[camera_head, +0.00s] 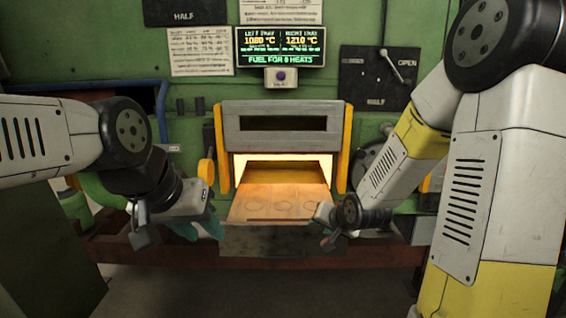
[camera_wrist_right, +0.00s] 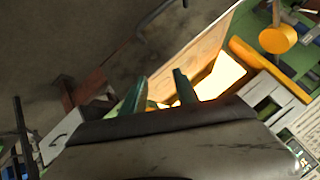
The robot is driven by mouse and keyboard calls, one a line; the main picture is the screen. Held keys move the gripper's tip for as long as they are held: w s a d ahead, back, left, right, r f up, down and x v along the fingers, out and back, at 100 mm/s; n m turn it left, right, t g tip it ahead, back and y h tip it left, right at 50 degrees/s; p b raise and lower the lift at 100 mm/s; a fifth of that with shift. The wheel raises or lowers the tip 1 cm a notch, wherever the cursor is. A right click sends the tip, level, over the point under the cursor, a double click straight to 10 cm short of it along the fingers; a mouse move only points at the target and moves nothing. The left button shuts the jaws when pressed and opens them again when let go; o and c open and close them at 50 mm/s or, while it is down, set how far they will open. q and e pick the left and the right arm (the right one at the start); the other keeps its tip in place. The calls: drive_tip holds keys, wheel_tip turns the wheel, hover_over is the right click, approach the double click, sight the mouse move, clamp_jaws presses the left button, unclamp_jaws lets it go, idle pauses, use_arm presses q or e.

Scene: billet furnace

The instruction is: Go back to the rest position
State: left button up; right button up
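My left gripper (camera_head: 200,228) is at the left of the furnace mouth, its teal fingers apart with nothing seen between them. My right gripper (camera_head: 327,238) is by the right front corner of the furnace shelf, mostly hidden by its wrist. In the right wrist view, the two fingers of this gripper (camera_wrist_right: 158,88) stand apart and nothing is held between them. Both arms reach forward towards the furnace. The furnace mouth (camera_head: 280,161) is open and glows orange.
A flat shelf (camera_head: 279,207) with faint round marks sticks out of the mouth, between my grippers. The raised grey door (camera_head: 283,143) hangs between yellow posts. Above are a temperature display (camera_head: 281,46) and a lever panel (camera_head: 378,80). A dark red beam (camera_head: 200,252) runs below.

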drive_tip(key=s+d+r+n+g, duration=0.1)
drive_tip(key=s+r+n, duration=0.1)
drive_tip(key=s+r, duration=0.5)
drive_tip(key=s+d+r+n+g, duration=0.2)
drive_tip(key=s+r, duration=0.6)
drive_tip(key=s, duration=0.8)
drive_tip(key=shift+s+d+n+h, duration=0.2)
drive_tip(key=shift+n+h, duration=0.1)
drive_tip(key=shift+h, duration=0.1)
